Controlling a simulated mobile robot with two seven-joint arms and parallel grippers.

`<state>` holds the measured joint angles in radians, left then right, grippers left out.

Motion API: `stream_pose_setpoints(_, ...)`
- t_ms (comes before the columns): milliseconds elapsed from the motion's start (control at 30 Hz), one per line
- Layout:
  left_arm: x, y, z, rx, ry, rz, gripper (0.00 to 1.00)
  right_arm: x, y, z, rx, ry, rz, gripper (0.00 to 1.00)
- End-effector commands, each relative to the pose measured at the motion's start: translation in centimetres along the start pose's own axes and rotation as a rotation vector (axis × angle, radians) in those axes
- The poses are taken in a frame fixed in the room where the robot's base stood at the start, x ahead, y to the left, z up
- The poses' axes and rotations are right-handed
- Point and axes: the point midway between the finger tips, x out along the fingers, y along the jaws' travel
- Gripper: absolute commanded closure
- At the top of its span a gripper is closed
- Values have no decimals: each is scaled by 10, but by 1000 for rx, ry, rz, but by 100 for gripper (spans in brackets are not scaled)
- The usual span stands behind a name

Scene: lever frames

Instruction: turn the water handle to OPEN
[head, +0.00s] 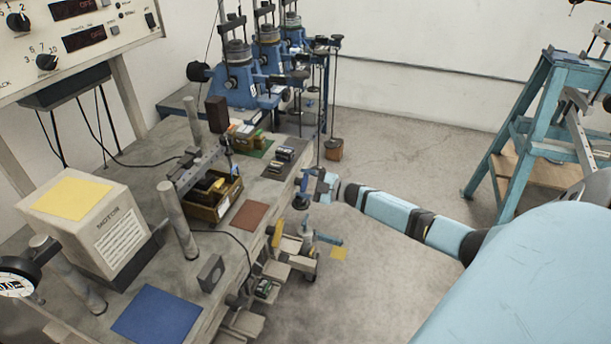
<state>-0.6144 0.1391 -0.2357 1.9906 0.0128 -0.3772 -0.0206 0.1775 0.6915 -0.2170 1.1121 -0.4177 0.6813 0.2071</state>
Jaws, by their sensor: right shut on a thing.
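My right arm reaches in from the right, and its gripper (319,186) is at the front edge of the long bench, about mid-length. It is shut on what looks like a small blue handle (304,181), which I take for the water handle. The fingers hide part of it, and it is too small to read any OPEN mark or its exact angle. My left gripper is not in view.
Blue machines with weights (238,80) stand at the bench's far end. A weight (333,149) hangs beyond my gripper. A motor box (90,220) stands on the near left. Pale fittings (292,246) jut out below the gripper. A blue frame (520,125) stands right; floor between is clear.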

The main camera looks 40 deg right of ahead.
Motion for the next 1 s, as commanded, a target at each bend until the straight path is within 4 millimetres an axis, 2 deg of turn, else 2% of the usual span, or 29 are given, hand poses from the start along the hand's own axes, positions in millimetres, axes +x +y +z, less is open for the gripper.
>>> stream_pose_setpoints(300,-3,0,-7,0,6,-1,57,0,0,0,85,-1,-1,58)
stream_pose_setpoints(767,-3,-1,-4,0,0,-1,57,0,0,0,95,0,-1,58)
stream_pose_setpoints(800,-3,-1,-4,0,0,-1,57,0,0,0,95,0,-1,25)
stream_pose_setpoints(867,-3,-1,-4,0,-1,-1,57,0,0,0,95,0,-1,11)
stream_pose_setpoints(1000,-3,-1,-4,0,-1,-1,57,0,0,0,94,0,0,8)
